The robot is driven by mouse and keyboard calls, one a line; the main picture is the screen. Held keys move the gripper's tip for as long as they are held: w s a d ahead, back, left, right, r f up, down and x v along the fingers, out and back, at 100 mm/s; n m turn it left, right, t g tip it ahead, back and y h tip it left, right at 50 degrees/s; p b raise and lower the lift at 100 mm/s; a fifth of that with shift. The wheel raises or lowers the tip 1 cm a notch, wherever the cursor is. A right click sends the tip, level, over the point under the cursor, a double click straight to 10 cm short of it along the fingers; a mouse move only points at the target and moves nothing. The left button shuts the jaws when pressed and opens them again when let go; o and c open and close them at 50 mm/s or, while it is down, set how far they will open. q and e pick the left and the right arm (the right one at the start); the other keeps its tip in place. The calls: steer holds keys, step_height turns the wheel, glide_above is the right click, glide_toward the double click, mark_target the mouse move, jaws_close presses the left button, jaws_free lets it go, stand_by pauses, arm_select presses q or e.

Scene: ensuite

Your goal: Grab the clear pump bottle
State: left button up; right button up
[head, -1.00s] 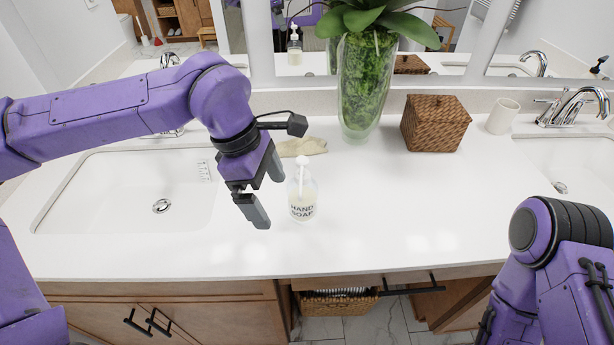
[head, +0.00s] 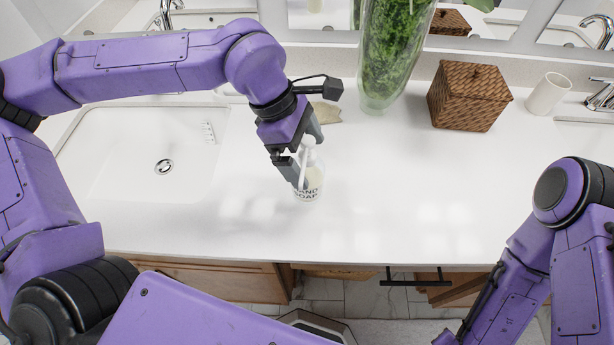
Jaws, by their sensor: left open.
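The clear pump bottle (head: 312,183) stands upright on the white counter, with a white pump top and a "HAND SOAP" label. My left gripper (head: 305,160) is open at the bottle. One finger is at its near left side, covering part of the bottle and label, and the other is behind the pump head. I cannot tell whether either finger touches it. My right arm (head: 570,215) shows at the right edge, but its gripper is out of view.
A glass vase with green filling (head: 392,55) stands behind the bottle. A brown wicker box (head: 470,96) and white cup (head: 548,94) are at the back right. A beige cloth (head: 326,113) lies behind my left gripper. A sink (head: 140,150) is left. The counter's front middle (head: 420,205) is clear.

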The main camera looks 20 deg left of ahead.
arm_select(q)
steer(key=shift+d+f, duration=0.3)
steer(key=shift+f, duration=0.35)
steer(key=c, duration=1.6)
jaws_close()
steer(key=shift+r, duration=0.1)
steer(key=shift+r, duration=0.1)
